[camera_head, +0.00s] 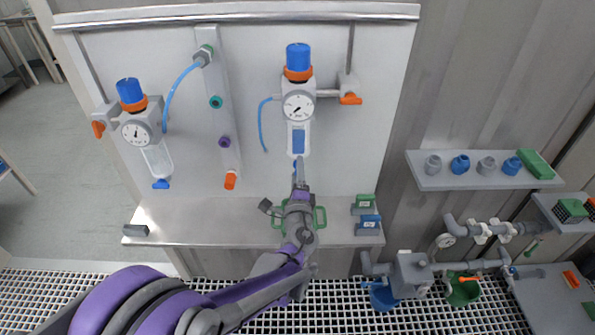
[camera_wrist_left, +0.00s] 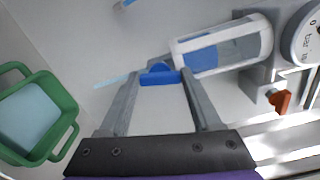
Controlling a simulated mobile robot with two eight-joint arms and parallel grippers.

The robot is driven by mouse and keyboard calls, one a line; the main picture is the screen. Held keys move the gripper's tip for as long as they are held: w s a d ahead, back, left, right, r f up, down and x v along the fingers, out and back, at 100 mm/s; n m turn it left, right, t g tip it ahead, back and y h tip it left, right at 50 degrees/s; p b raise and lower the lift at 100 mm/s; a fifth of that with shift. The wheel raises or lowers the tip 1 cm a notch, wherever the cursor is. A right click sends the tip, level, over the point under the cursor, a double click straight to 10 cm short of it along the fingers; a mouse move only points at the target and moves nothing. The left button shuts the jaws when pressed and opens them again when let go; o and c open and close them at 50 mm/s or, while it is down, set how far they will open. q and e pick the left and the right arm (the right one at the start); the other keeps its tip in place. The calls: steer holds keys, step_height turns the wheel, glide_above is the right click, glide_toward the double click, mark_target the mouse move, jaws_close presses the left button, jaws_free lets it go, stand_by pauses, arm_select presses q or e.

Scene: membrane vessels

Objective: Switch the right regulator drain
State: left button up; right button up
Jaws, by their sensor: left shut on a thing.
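The right regulator (camera_head: 298,102) hangs on the upright panel, with a blue cap, an orange ring, a round gauge and a clear bowl with blue inside. Its bowl also shows in the left wrist view (camera_wrist_left: 222,48). Its blue drain (camera_wrist_left: 160,78) is at the bowl's lower end. My left gripper (camera_head: 299,165) reaches up from below to that end and hides most of the drain in the head view. In the left wrist view the fingertips (camera_wrist_left: 160,74) are shut on the drain, one on each side. My right gripper is not in view.
The left regulator (camera_head: 140,125) has its own blue drain. A green-handled container (camera_wrist_left: 38,118) stands below, largely hidden by my arm in the head view. Green and blue blocks (camera_head: 367,204) sit on the ledge's right. A loose blue hose (camera_head: 262,125) hangs beside the right regulator.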

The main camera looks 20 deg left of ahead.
arm_select(q)
steer(key=shift+n, duration=0.4)
steer(key=o, duration=1.4)
steer(key=shift+s, duration=0.1)
steer(key=v, duration=1)
steer(key=shift+s+d, duration=0.1)
steer(key=shift+s, duration=0.25)
